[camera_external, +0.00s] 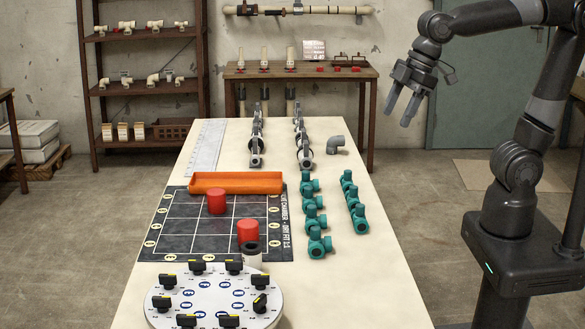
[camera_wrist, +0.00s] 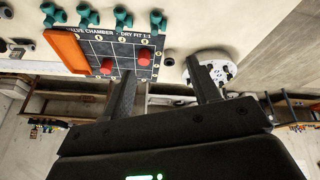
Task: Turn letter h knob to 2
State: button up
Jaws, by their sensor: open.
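A round white dial plate (camera_external: 214,300) lies at the near end of the table. Several black knobs with yellow marks stand around its rim, among them one at the right (camera_external: 260,303) that is turned differently from the others. Blue marks are printed inside the ring; the letters are too small to read, so I cannot tell which knob is h. In the wrist view the plate (camera_wrist: 222,66) is partly hidden behind a finger. My gripper (camera_external: 399,106) is open and empty, high above the floor to the right of the table, far from the plate. Its fingers also show in the wrist view (camera_wrist: 163,85).
A black grid mat (camera_external: 175,226) holds two red cylinders (camera_external: 216,201) and an orange tray (camera_external: 236,182). Teal valves (camera_external: 318,243) and grey fittings (camera_external: 336,144) stand along the table. The table's near right part is clear.

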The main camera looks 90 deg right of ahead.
jog(key=w+a+n+g, duration=0.1)
jog(key=w+a+n, duration=0.25)
jog(key=w, duration=0.55)
jog(key=n+g+y, duration=0.4)
jog(key=n, duration=0.6)
send_over(260, 275)
jog(key=d, duration=0.5)
notch_tip(260, 275, down, 15)
jog(key=x, duration=1)
jog(key=shift+w+a+f, duration=0.15)
jog(key=shift+a, duration=0.15)
jog(key=shift+c, duration=0.4)
jog(key=c, duration=0.9)
